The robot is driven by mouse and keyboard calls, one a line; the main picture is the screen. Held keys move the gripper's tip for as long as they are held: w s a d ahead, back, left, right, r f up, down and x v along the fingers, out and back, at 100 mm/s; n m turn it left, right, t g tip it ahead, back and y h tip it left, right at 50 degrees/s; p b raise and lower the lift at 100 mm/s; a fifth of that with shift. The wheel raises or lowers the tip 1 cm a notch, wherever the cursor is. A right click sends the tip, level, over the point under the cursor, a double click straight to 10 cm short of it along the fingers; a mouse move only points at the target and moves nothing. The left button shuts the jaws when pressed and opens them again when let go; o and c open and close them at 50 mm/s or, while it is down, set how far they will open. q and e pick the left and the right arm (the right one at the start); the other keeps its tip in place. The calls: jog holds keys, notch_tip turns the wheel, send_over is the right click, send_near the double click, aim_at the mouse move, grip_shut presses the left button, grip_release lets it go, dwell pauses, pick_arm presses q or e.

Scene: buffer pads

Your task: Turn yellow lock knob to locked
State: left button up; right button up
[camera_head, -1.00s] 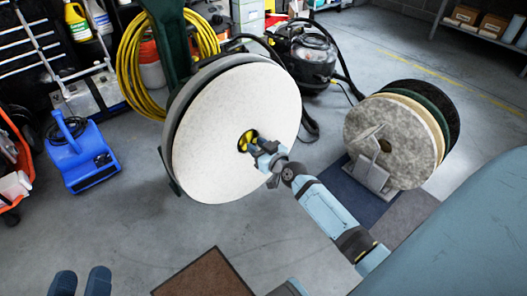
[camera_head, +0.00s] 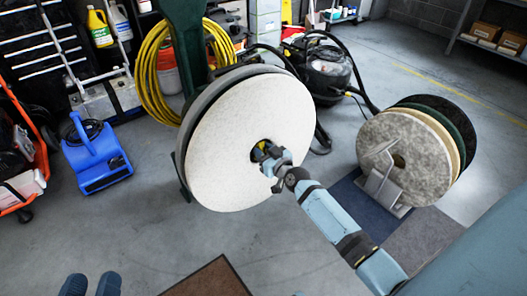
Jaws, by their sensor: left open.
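The yellow lock knob (camera_head: 258,151) sits in the dark centre hole of a large round white pad (camera_head: 215,150). Only a small part of the yellow shows; my gripper hides the rest. My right gripper (camera_head: 263,154) is at the knob, its fingers reaching into the hole. I cannot tell whether its fingers are closed on the knob or only around it. My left gripper (camera_head: 91,285) is at the bottom left edge, with two blue fingers apart and nothing between them, far from the pad.
A rack of several pads (camera_head: 405,158) stands at the right on a dark mat. A black vacuum (camera_head: 325,70) is behind the white pad. A blue blower (camera_head: 94,155) is at the left. A brown mat (camera_head: 208,282) lies in front. Floor between the blower and pad is clear.

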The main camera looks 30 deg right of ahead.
jog(key=shift+c, duration=0.2)
grip_shut()
jog(key=shift+r+m+p, duration=0.1)
jog(key=shift+m+p, duration=0.25)
jog(key=shift+m, duration=0.55)
jog(key=m, duration=0.3)
jog(key=shift+m+p, duration=0.3)
jog(key=shift+m, duration=0.8)
